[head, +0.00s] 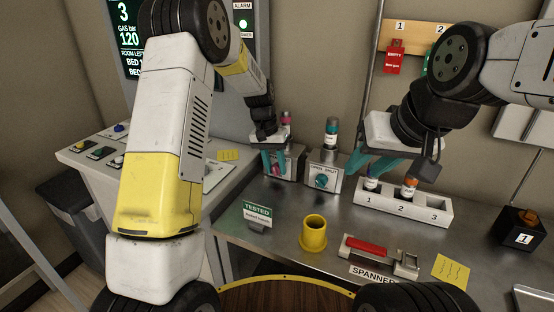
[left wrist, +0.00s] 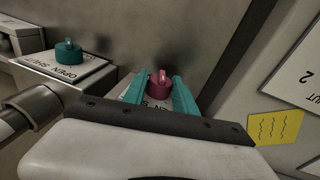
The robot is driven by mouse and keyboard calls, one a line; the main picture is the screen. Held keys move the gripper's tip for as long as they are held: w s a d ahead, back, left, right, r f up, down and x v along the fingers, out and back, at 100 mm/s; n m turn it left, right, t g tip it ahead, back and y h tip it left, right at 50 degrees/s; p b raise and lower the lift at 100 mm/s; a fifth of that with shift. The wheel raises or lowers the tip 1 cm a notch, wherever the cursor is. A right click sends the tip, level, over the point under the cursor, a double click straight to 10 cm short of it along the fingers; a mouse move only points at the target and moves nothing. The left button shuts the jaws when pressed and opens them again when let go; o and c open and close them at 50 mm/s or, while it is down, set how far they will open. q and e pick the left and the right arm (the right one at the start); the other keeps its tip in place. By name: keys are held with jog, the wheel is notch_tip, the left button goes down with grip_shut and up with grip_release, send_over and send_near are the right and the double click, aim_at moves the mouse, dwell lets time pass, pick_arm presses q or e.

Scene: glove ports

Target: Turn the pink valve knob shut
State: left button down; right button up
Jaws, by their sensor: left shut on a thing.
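The pink valve knob (left wrist: 160,82) sits between the teal fingers of my left gripper (left wrist: 160,95) in the left wrist view, on a plate with partly hidden lettering. In the head view my left gripper (head: 276,163) is at the front of the left valve box (head: 297,167), shut on the pink knob (head: 276,169), which is mostly hidden there. I cannot tell the knob's exact turn. My right gripper (head: 370,170) has its teal fingers apart, above and behind the left part of the white rack; it appears empty.
A second valve box (head: 324,184) with a teal knob (head: 321,181) stands just right. The numbered white rack (head: 420,212) holds small vials. A yellow cup (head: 314,234), a red-handled spanner (head: 367,247) in its holder and a TESTED sign (head: 257,213) stand nearer on the metal bench.

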dwell(0.3)
pick_arm(q)
jog(key=c, duration=1)
grip_release()
jog(key=shift+r, duration=0.1)
notch_tip(320, 180, up, 8)
jog(key=a, duration=0.1)
jog(key=shift+a+f, duration=0.2)
